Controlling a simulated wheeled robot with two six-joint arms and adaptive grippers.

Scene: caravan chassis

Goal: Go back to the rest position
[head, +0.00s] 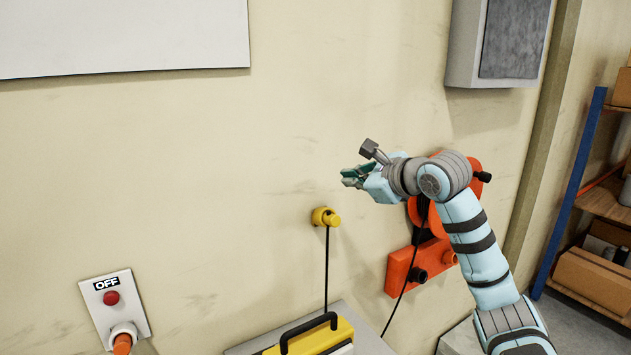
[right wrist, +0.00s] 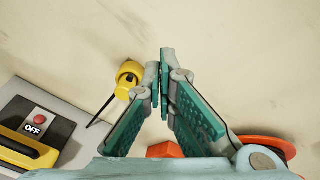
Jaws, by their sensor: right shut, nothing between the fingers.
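My right gripper (head: 352,176) is raised in front of the wall, up and to the right of a yellow plug fitting (head: 326,217) in the head view. Its fingers are shut with nothing between them. In the right wrist view the two green-padded fingers (right wrist: 163,85) meet at their tips. The yellow fitting (right wrist: 129,78) shows just left of the fingertips there, apart from them as far as I can tell. My right arm comes up from the lower right. My left gripper is not in view.
An orange reel (head: 470,175), partly behind my arm, and an orange socket box (head: 402,270) are on the wall. An OFF panel (head: 105,285) with a red button is at lower left. A yellow case (head: 318,340) stands at the bottom. Shelves (head: 605,205) are at right.

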